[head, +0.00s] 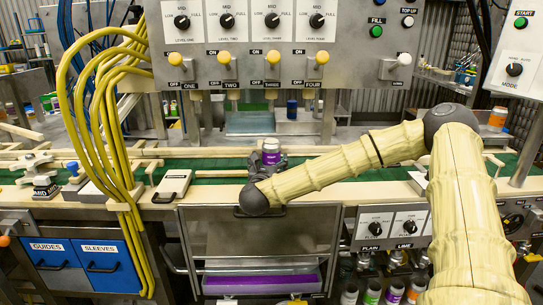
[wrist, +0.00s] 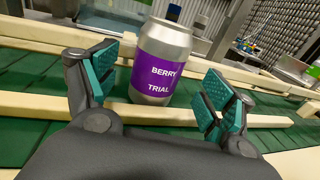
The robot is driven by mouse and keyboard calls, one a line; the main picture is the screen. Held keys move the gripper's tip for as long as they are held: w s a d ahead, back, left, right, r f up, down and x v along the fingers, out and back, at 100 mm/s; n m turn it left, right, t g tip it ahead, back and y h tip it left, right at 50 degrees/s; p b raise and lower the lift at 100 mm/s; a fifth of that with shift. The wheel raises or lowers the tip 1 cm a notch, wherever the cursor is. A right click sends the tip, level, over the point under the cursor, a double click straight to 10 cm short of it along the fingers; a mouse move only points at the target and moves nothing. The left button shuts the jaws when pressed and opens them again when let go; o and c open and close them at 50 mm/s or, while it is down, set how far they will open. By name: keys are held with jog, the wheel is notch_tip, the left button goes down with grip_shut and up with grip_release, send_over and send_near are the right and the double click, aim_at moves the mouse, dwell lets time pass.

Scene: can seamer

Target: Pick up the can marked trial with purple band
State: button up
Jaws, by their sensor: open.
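The can (wrist: 160,62) is silver with a purple band reading "BERRY TRIAL". It stands upright on the green conveyor belt (wrist: 30,140), between pale wooden rails. In the head view the can (head: 271,158) shows just beyond my gripper (head: 262,170), partly hidden by it. In the wrist view my gripper (wrist: 155,90) is open, with one teal-padded finger to the left of the can and one to the right. The can is slightly ahead of the fingertips, with visible gaps on both sides.
A wooden rail (wrist: 190,117) crosses in front of the can. A control panel (head: 250,25) with dials and yellow knobs hangs above the belt. Yellow hoses (head: 100,110) run down at left. Banded cans (head: 372,294) stand below at lower right. A dark-capped bottle (head: 292,109) stands behind the belt.

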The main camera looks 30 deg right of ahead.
aim_at(270, 157)
jog(key=shift+w+d+r+p, duration=0.25)
jog(key=shift+w+d+p, duration=0.05)
jog(key=shift+w+d, duration=0.05)
jog(key=p+x, duration=0.1)
jog(key=x, duration=0.2)
jog(key=shift+w, duration=0.15)
jog(key=shift+w+d, duration=0.4)
jog(key=shift+c, duration=0.5)
jog(key=c, duration=1.3)
jog(key=shift+o, duration=0.2)
